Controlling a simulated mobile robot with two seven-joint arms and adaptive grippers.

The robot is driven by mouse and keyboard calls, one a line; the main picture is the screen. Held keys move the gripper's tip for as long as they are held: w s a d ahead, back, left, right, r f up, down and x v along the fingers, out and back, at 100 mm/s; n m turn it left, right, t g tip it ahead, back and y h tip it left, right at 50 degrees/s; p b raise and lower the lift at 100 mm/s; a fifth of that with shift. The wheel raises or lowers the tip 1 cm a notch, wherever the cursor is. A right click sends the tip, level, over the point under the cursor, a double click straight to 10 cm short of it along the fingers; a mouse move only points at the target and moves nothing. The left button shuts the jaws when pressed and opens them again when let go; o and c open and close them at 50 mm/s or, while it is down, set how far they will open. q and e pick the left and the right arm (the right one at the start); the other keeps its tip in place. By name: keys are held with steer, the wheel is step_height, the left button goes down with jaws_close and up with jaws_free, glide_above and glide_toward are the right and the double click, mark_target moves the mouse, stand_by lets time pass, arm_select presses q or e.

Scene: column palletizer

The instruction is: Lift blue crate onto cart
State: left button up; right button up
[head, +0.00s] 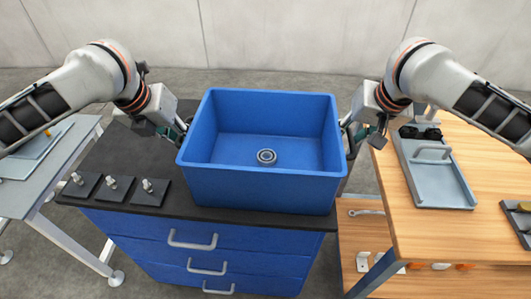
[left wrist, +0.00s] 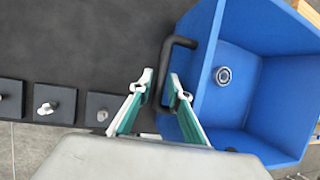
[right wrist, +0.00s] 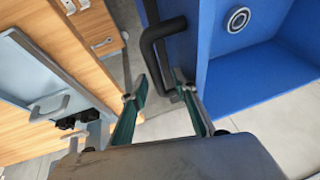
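The blue crate (head: 262,183) stands upright on the dark top of a blue drawer cabinet, with a metal ring (head: 266,156) on its floor. Black handles show on its two sides: one in the left wrist view (left wrist: 163,62), the other in the right wrist view (right wrist: 148,45). My left gripper (head: 180,127) is open at the crate's left side, its fingers apart on either side of the handle. My right gripper (head: 348,128) is open at the right side, its fingers apart around the other handle. Contact with the handles is unclear. I cannot tell which piece of furniture is the cart.
The drawer cabinet (head: 185,241) has several black blocks with metal pegs (head: 114,187) at its front left. A grey table (head: 62,163) stands at the left. A wooden bench (head: 425,234) with a grey tray (head: 437,193) stands close at the right, a narrow gap from the crate.

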arm_select(q)
steer(key=c, duration=0.5)
arm_select(e)
steer(key=c, duration=0.5)
arm_select(q)
jaws_close()
arm_select(e)
jaws_close()
arm_select(q)
steer(key=shift+r, duration=0.2)
arm_select(e)
steer(key=shift+r, duration=0.2)
